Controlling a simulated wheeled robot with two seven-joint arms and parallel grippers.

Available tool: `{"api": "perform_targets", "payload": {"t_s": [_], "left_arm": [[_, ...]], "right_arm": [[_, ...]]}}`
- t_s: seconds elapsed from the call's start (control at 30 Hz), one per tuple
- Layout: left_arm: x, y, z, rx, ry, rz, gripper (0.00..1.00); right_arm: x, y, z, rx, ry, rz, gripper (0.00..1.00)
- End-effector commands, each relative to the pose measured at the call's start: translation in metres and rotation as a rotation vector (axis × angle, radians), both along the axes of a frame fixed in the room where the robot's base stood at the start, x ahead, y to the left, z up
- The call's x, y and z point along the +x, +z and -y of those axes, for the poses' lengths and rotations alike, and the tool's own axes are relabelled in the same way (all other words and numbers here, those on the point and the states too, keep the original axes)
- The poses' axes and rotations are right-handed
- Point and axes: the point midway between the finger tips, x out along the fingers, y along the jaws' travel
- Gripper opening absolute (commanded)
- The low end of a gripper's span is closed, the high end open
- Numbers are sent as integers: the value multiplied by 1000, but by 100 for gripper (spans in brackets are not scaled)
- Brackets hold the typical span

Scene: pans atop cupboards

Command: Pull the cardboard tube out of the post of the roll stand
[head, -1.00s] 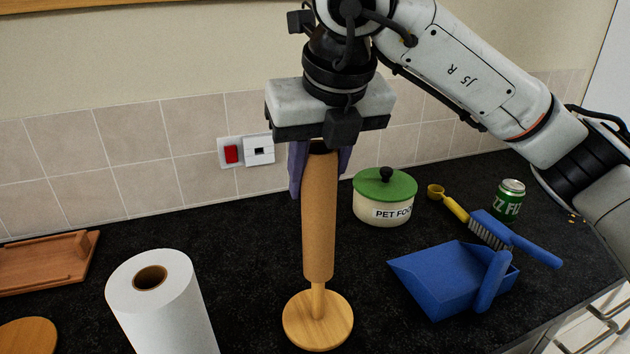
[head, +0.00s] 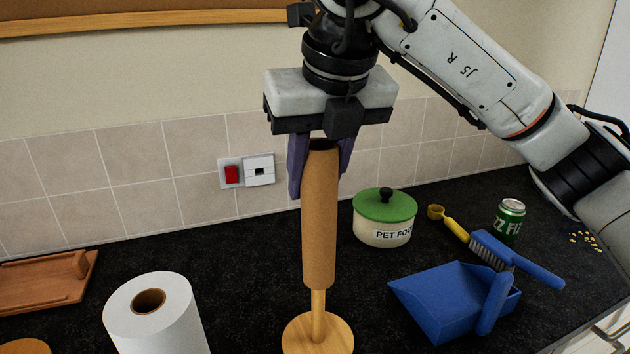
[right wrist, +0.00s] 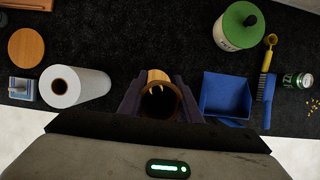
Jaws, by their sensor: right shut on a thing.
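The brown cardboard tube (head: 320,220) stands upright in the head view, its lower end around the upper part of the wooden post. My right gripper (head: 320,165) is shut on the tube near its top, one purple finger on each side. The roll stand's round wooden base (head: 330,336) sits on the black counter, and a length of bare post (head: 318,312) shows between base and tube. In the right wrist view the tube's open end (right wrist: 160,102) lies between the fingers, with part of the wooden base (right wrist: 158,75) behind it. My left gripper is not in view.
A white paper roll (head: 155,312) stands left of the stand. A pet food pot (head: 384,230) with a green lid is behind right. A blue dustpan (head: 445,298), a brush (head: 515,258), a yellow scoop (head: 455,228) and a green can (head: 509,220) lie or stand to the right.

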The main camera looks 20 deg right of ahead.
Motion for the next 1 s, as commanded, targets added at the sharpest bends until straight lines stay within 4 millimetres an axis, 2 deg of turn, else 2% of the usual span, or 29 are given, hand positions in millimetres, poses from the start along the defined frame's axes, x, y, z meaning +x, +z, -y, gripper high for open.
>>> {"api": "perform_targets", "payload": {"t_s": [1.0], "left_arm": [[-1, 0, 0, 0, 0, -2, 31]], "right_arm": [[0, 36, 0, 0, 1, 1, 9]]}}
